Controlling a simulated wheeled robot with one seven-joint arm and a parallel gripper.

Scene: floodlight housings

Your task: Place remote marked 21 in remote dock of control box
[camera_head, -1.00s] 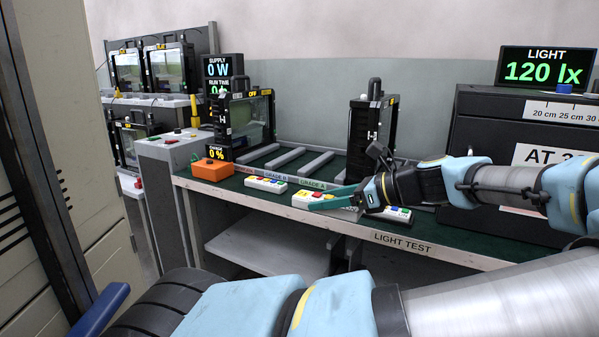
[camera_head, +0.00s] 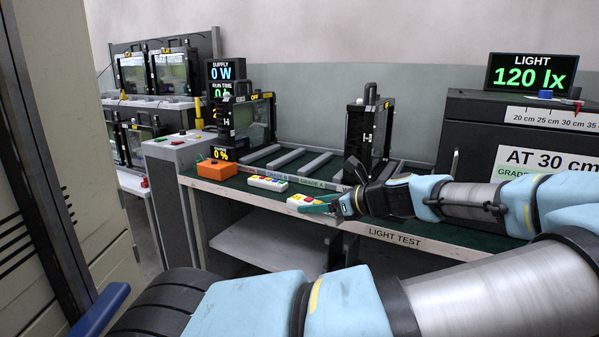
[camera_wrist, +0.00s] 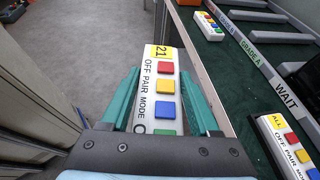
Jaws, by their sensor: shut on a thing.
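The remote marked 21 (camera_wrist: 163,85) is white with a yellow label and red, yellow, blue and green buttons. My gripper (camera_wrist: 163,103) is shut on its long sides, with one teal finger along each side. In the head view the remote (camera_head: 300,200) shows at the tips of my gripper (camera_head: 322,203), near the bench's front edge. The wrist view shows floor beyond it, left of that edge. A grey box (camera_head: 182,142) with red buttons on top, at the bench's left end, looks like the control box. I cannot make out its remote dock.
Another white remote (camera_head: 267,183) lies on the bench by the GRADE labels. A remote marked ALL (camera_wrist: 290,145) lies right of my gripper in the wrist view. An orange box (camera_head: 217,169) and floodlights (camera_head: 250,120) stand on the bench. A cabinet (camera_head: 60,150) rises at left.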

